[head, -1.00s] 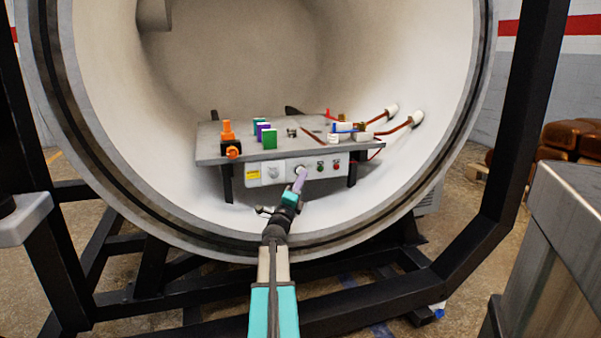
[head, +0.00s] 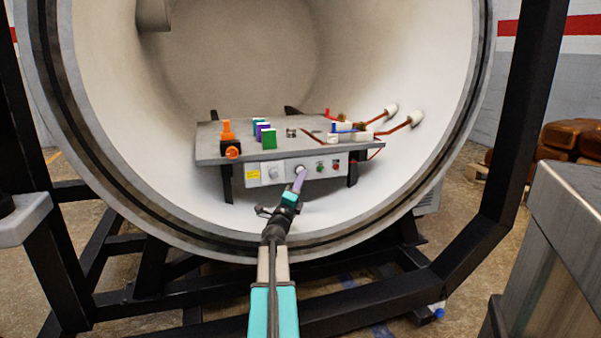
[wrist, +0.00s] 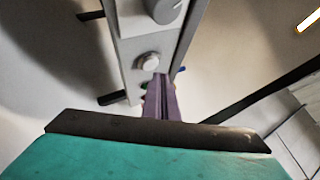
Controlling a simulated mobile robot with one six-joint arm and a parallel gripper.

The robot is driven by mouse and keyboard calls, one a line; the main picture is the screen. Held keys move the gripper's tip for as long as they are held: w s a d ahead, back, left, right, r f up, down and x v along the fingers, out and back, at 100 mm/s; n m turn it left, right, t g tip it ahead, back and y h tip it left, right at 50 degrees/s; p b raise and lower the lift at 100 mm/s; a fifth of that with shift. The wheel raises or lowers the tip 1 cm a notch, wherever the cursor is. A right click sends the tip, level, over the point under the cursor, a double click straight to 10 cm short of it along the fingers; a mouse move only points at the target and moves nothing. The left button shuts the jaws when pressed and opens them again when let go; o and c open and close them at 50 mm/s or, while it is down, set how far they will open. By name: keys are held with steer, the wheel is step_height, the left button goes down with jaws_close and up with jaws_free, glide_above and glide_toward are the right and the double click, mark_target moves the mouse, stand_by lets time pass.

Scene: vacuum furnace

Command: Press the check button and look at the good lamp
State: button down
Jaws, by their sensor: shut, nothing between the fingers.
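The control box (head: 256,183) hangs under the front edge of the grey table inside the furnace. On its white face is a round pale button (head: 300,168), which also shows in the wrist view (wrist: 148,61). Right of it are a small green lamp (head: 320,167), dark with no clear glow, and a red one (head: 336,164). My gripper (head: 300,177) is shut and empty. Its purple fingers (wrist: 160,92) point at the box, tips just below the button in the head view and apart from it in the wrist view. The fingers partly hide the green lamp in the wrist view.
A knob (head: 273,172) and a yellow label sit left of the button. On the table (head: 207,147) are an orange fixture (head: 228,131), several coloured blocks (head: 269,139) and copper leads (head: 396,127). The furnace rim (head: 180,240) curves under my arm.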

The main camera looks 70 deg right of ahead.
steer(key=shift+w+d, duration=0.5)
steer(key=shift+d, duration=0.1)
stand_by(1.3)
steer(key=shift+s+a+b, duration=0.1)
steer(key=shift+b, duration=0.2)
steer(key=shift+s+a, duration=0.4)
steer(key=shift+a, duration=0.15)
steer(key=shift+s, duration=0.1)
stand_by(0.3)
steer(key=shift+s+a+b, duration=0.4)
steer(key=shift+s+a, duration=0.4)
steer(key=shift+a, duration=0.15)
steer(key=shift+s+a+b, duration=0.35)
steer(key=shift+s+a, duration=0.4)
steer(key=shift+a, duration=0.2)
